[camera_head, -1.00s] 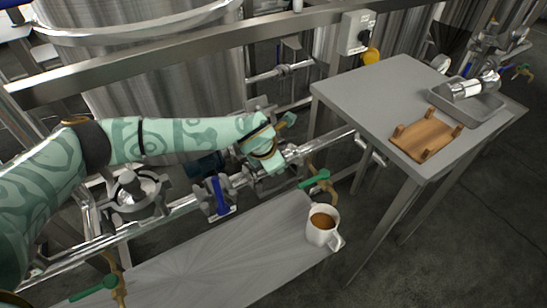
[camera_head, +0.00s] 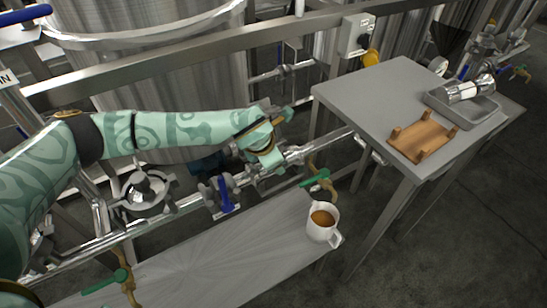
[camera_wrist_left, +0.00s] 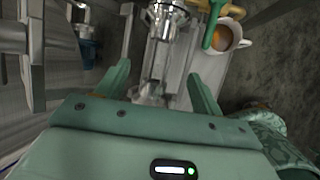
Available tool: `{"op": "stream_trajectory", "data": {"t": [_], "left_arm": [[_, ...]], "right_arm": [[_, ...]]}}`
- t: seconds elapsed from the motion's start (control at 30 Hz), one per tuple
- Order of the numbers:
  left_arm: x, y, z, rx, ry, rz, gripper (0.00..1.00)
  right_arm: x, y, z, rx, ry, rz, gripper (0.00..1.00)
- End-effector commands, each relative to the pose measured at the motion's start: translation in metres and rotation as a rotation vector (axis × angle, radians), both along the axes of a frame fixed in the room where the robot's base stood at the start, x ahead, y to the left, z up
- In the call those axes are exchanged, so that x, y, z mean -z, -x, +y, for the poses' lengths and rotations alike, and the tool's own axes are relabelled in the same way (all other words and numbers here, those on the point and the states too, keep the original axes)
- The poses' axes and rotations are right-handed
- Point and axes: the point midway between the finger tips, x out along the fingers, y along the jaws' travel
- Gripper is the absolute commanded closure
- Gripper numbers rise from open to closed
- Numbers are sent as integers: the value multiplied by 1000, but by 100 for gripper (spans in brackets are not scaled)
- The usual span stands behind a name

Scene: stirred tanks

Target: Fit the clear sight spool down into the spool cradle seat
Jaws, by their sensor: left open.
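The clear sight spool (camera_head: 462,92), a cylinder with shiny metal ends, lies on its side in a shallow grey tray (camera_head: 488,119) on the steel table at the right. The wooden spool cradle (camera_head: 423,140) with upright pegs at its corners sits empty on the same table, nearer its front edge. My left gripper (camera_head: 284,140) hangs over the pipework left of the table, well away from spool and cradle. Its fingers also show in the left wrist view (camera_wrist_left: 162,85), apart with nothing held. My right gripper is not in view.
The steel table (camera_head: 372,101) has clear room left of the cradle. A white mug (camera_head: 321,232) of brown liquid stands on a low bench (camera_head: 205,262). Pipes with valves, including a green handle (camera_head: 314,180), run below my left arm. A large steel tank (camera_head: 165,75) stands behind.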

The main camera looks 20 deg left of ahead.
Motion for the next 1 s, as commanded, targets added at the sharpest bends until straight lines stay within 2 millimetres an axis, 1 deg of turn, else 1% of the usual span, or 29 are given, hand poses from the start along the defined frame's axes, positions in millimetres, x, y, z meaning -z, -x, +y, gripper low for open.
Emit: {"op": "stream_trajectory", "data": {"t": [0.03,0.1,0.2,0.3,0.4,0.57,1.0], "left_arm": [[-26,7,1,1,1,-9,33],[-43,16,2,1,0,-9,33],[-64,28,3,1,0,-8,33],[-81,38,4,1,0,-6,33],[-92,45,5,1,0,-4,33],[-100,50,5,1,0,-2,33],[-99,51,5,0,1,-1,33]], "right_arm": [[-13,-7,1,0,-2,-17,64],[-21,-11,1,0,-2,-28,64],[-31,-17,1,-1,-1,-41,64],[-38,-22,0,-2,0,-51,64],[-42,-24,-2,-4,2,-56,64],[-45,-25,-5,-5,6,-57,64],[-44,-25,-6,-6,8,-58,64]]}}
